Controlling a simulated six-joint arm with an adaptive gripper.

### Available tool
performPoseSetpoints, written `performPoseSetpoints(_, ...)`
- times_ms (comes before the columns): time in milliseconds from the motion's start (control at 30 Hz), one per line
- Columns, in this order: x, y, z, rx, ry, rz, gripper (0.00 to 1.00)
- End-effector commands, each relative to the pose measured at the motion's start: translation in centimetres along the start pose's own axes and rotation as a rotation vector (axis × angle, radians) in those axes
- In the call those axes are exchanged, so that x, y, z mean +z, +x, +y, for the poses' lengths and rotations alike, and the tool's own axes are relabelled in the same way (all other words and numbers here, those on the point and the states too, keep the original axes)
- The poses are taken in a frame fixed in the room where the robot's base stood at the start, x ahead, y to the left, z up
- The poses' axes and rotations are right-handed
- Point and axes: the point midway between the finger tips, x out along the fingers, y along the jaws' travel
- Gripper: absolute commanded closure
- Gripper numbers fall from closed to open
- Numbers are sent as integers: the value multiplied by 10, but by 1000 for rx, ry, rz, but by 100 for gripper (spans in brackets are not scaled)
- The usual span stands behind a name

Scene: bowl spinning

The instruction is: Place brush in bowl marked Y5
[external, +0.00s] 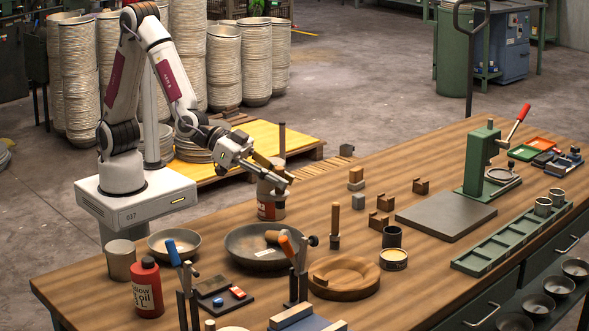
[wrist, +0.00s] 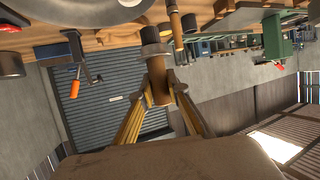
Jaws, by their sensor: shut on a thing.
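My gripper (external: 286,183) is raised over the back left part of the bench. In the wrist view my gripper (wrist: 162,88) is shut on a brown wooden-handled thing (wrist: 158,72) with a dark collar and end, which looks like the brush. Its dark end points towards the bench. A dark upright stick (external: 282,138) above the fingers may be its handle; I cannot tell. A pale bowl (external: 174,244) and a wide dark bowl (external: 238,245) stand on the bench left of and below my gripper. I cannot read a Y5 mark on either.
Toggle clamps (external: 297,268), a red bottle (external: 147,288) and a round wooden block (external: 344,278) crowd the front. A wooden-handled tool (external: 335,222) stands upright. A green press (external: 481,165) is at right.

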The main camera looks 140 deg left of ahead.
Motion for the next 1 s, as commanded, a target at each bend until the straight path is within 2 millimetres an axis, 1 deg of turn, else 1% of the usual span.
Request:
performPoseSetpoints(33,0,-3,14,14,5,1,100)
performPoseSetpoints(100,0,-7,30,27,10,1,100)
performPoseSetpoints(267,0,-18,64,53,21,1,100)
performPoseSetpoints(500,3,-38,113,83,34,1,100)
performPoseSetpoints(800,9,-68,167,108,44,1,100)
performPoseSetpoints(1000,16,-92,198,112,46,0,100)
